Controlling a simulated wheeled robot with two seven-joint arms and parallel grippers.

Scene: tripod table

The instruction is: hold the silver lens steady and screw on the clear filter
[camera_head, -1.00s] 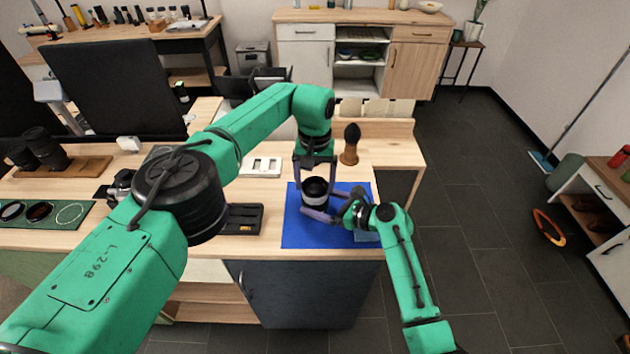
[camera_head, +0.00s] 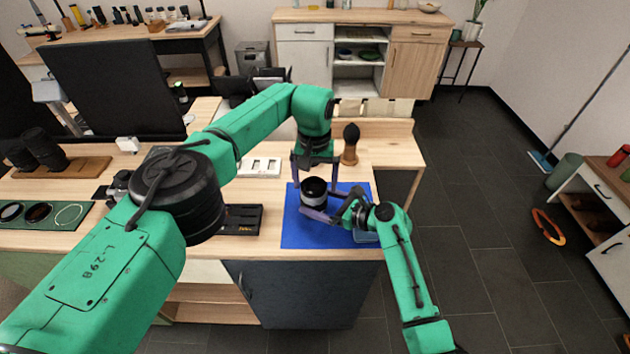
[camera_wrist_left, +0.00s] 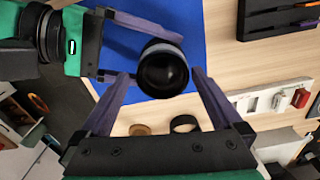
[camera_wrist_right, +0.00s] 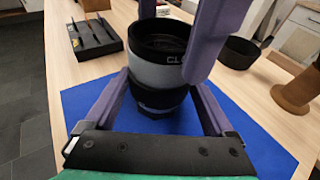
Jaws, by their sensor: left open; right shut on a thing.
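The silver lens (camera_head: 313,198) stands upright on the blue mat (camera_head: 297,236), with a silver band between black parts (camera_wrist_right: 158,76). My right gripper (camera_head: 320,207) is shut on its lower body from the side. On top sits a black ring marked "CL" (camera_wrist_right: 160,42), seemingly the clear filter; how tightly it is seated I cannot tell. My left gripper (camera_wrist_left: 160,80) is open above the lens, with one finger on either side of its top and gaps visible. One left finger hides part of the lettering in the right wrist view.
A green filter tray (camera_head: 22,226) with two dark discs and a pale ring outline lies at far left. A black case (camera_head: 243,218) and a white holder (camera_head: 260,167) lie left of the mat.

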